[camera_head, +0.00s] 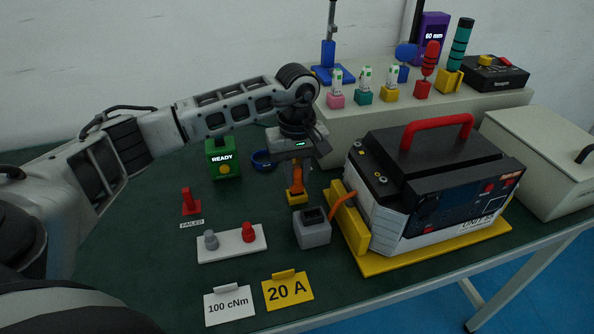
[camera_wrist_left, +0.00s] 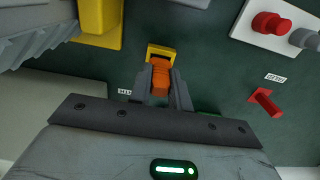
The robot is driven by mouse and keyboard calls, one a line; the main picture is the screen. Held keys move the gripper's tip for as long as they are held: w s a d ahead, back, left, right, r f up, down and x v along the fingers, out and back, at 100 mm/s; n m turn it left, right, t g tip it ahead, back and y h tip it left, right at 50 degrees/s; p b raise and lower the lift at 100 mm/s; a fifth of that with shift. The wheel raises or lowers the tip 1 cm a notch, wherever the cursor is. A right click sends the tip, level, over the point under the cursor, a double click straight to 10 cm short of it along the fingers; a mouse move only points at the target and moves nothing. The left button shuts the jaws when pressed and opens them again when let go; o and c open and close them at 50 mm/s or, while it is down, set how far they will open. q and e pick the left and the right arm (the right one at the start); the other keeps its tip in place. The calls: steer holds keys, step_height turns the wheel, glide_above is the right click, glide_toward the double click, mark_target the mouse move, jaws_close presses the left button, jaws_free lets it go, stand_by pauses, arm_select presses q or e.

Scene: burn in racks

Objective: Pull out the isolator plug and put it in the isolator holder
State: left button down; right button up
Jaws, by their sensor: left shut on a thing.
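My left gripper (camera_head: 297,180) is shut on the orange isolator plug (camera_head: 297,187), which also shows between the fingertips in the left wrist view (camera_wrist_left: 160,80). A small yellow block (camera_head: 297,198), seemingly the isolator holder, is directly at the plug's lower end. In the left wrist view it appears as a yellow frame (camera_wrist_left: 162,51) just beyond the plug. I cannot tell whether the plug is seated in it or just above it. My right gripper is not in view.
A black-topped unit (camera_head: 430,180) on a yellow base stands right, with an orange lever (camera_head: 343,203). A grey box (camera_head: 312,232) and a white plate (camera_head: 232,246) with two knobs are in front. A green READY block (camera_head: 223,170) and red stand (camera_head: 190,203) stand left.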

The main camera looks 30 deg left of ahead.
arm_select(q)
steer(key=shift+f+b, duration=0.6)
steer(key=shift+f, duration=0.15)
steer(key=c, duration=1.2)
jaws_free()
